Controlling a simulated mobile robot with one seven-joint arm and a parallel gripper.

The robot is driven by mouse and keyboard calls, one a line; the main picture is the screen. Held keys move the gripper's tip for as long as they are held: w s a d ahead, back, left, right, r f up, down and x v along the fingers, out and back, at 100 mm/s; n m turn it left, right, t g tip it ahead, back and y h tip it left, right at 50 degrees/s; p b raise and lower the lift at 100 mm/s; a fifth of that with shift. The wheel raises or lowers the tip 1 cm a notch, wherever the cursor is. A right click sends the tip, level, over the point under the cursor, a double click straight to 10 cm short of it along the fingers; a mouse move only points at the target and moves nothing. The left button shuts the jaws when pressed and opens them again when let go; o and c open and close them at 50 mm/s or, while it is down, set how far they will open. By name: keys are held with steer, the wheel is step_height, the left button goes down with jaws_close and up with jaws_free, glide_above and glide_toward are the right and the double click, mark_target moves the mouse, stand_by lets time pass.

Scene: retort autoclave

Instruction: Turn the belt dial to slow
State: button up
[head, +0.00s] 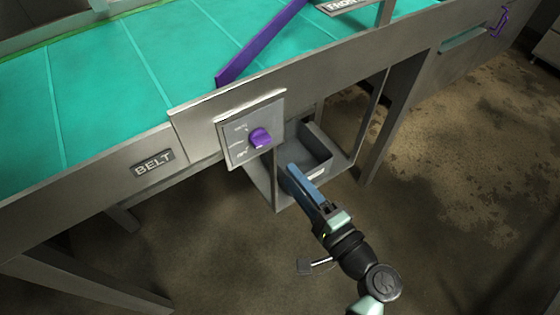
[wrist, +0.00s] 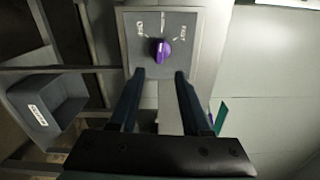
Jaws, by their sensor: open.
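The belt dial is a purple knob (head: 261,138) on a grey square plate (head: 237,155) fixed to the conveyor's side, right of the BELT label (head: 153,163). In the wrist view the knob (wrist: 160,50) sits near the top middle, with small marks around it on the plate (wrist: 185,28); their words are too small to read. My gripper (head: 291,172) is below and to the right of the knob in the head view. In the wrist view its two dark blue fingers (wrist: 158,76) are apart, with the knob just beyond the gap between their tips. They appear not to touch it.
A grey labelled bin (head: 318,150) sits in a frame under the conveyor, close behind my gripper; it shows at left in the wrist view (wrist: 48,105). The green belt (head: 100,70) carries a slanted purple bar (head: 260,42). Metal legs (head: 398,110) stand at right, with open floor beyond.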

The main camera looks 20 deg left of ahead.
steer(key=shift+v, duration=1.6)
steer(key=w+d+r+n+t+h+p, duration=0.1)
steer(key=w+r+n+t+h+p, duration=0.35)
steer(key=r, duration=0.95)
steer(key=w+r+n+t+h+p, duration=0.15)
steer(key=w+r, duration=0.55)
steer(key=r, duration=0.8)
steer(key=s+d+r+n+t+h+p, duration=0.1)
steer(key=s+r, duration=0.4)
steer(key=r, duration=0.6)
steer(key=s+d+r+t+h, duration=0.1)
steer(key=s+r+t+h, duration=0.3)
steer(key=r, duration=0.7)
steer(key=s+d+r+n+t+h+p, duration=0.1)
steer(key=s+r+t+h, duration=0.2)
steer(key=r, duration=0.8)
steer(key=s+t, duration=0.2)
steer(key=s, duration=0.1)
steer(key=shift+d+r+n+p, duration=0.3)
steer(key=shift+d+p, duration=0.05)
